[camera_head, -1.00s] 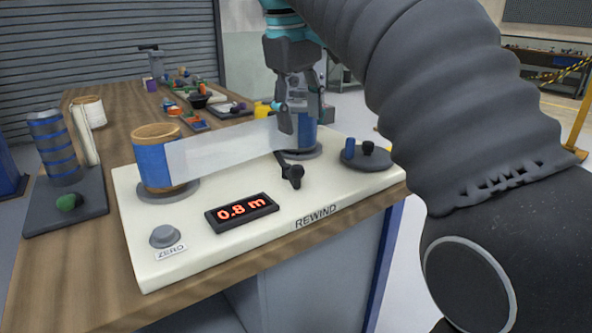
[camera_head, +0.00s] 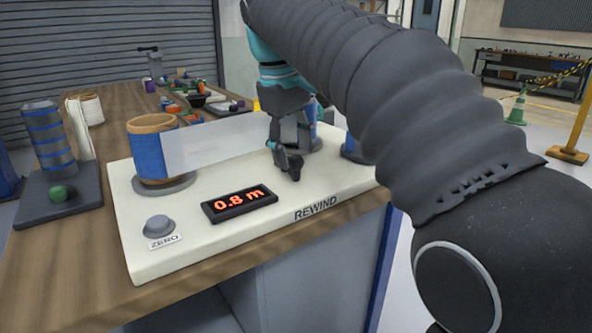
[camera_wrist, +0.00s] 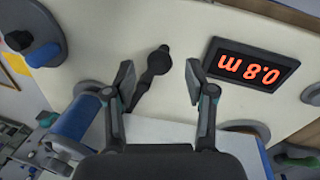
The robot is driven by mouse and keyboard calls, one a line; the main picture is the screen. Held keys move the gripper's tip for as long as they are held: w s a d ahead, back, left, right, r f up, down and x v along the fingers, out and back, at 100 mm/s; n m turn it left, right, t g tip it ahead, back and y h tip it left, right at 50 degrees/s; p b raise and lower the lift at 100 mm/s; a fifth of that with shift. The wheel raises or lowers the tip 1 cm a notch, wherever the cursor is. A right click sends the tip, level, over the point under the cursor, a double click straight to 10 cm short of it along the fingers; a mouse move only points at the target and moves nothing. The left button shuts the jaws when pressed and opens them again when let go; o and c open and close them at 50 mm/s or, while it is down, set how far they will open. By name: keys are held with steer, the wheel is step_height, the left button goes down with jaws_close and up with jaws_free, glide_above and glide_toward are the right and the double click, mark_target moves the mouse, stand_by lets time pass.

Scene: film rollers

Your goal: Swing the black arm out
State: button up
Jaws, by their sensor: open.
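The black arm (camera_wrist: 158,62) is a short dark lever with a round knob on the cream panel (camera_wrist: 175,100). In the wrist view it lies between the spread fingertips of my gripper (camera_wrist: 160,82), nearer the left finger, with a gap on the right. My gripper is open and nothing is clamped in it. In the head view my gripper (camera_head: 286,150) is low over the panel and largely hides the black arm. A translucent film strip (camera_head: 215,143) runs from the blue left roll (camera_head: 152,158) towards the roll (camera_wrist: 75,122) behind my gripper.
The display (camera_head: 240,203) reads 0.8 m, with a grey ZERO button (camera_head: 158,226) to its left. A dark round base with a blue peg and black knob (camera_wrist: 33,50) stands beyond the arm.

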mark_target(296, 163)
steer(key=shift+w+d+f, duration=0.15)
steer(key=shift+f, duration=0.65)
steer(key=shift+w+d+f, duration=0.1)
steer(key=shift+f, duration=0.7)
jaws_close()
